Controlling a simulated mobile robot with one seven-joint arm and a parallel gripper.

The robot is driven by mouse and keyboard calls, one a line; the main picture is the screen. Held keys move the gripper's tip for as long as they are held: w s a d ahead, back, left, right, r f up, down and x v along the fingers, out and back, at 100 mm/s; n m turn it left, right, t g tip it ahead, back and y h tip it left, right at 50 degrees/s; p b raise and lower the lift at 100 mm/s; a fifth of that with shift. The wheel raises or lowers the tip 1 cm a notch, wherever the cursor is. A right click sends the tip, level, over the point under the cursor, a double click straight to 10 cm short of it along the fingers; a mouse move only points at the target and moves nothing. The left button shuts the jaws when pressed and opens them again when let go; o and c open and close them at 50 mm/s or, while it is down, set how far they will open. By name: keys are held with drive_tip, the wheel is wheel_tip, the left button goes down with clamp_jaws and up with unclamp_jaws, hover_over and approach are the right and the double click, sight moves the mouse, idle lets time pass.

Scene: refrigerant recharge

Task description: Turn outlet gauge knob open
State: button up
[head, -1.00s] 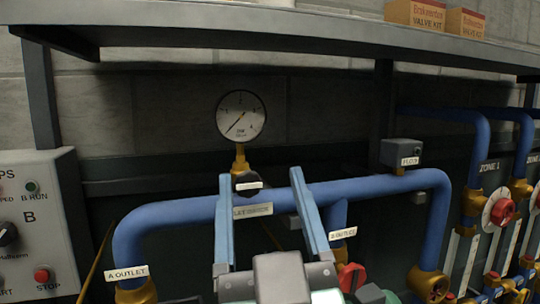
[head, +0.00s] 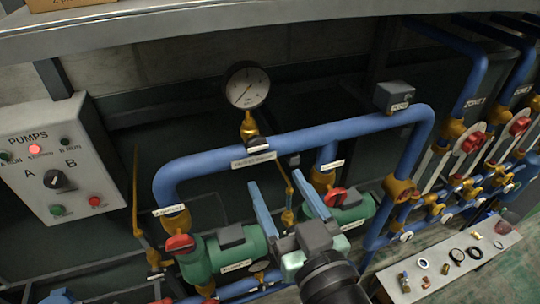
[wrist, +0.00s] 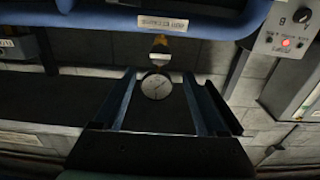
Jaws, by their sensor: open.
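The round white-faced outlet gauge (head: 247,86) stands on a brass stem above the blue outlet pipe (head: 320,137). A dark knob (head: 257,142) with a pale label sits at the stem's base, just above the pipe. My gripper (head: 279,186) is open and empty. In the head view, its two blue fingers point up toward the pipe, below and slightly right of the knob. In the wrist view, which looks upside down, the gauge (wrist: 156,86) shows between the fingers, with the brass stem (wrist: 160,43) beyond their tips. The knob's turn position is hard to read.
A grey shelf (head: 200,28) overhangs the gauge. A pump control panel (head: 62,165) stands at left. Green pumps with red-handled valves (head: 180,243) lie below the pipe. Zone valves (head: 470,142) and a bench of small parts (head: 450,262) are at right.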

sight(258, 148)
drive_tip(key=p+x, duration=0.3)
drive_tip(key=x, duration=0.5)
drive_tip(key=shift+w+a, duration=0.1)
drive_tip(key=shift+w, duration=0.3)
drive_tip(key=shift+c, duration=0.3)
drive_tip(key=shift+f, duration=0.1)
clamp_jaws()
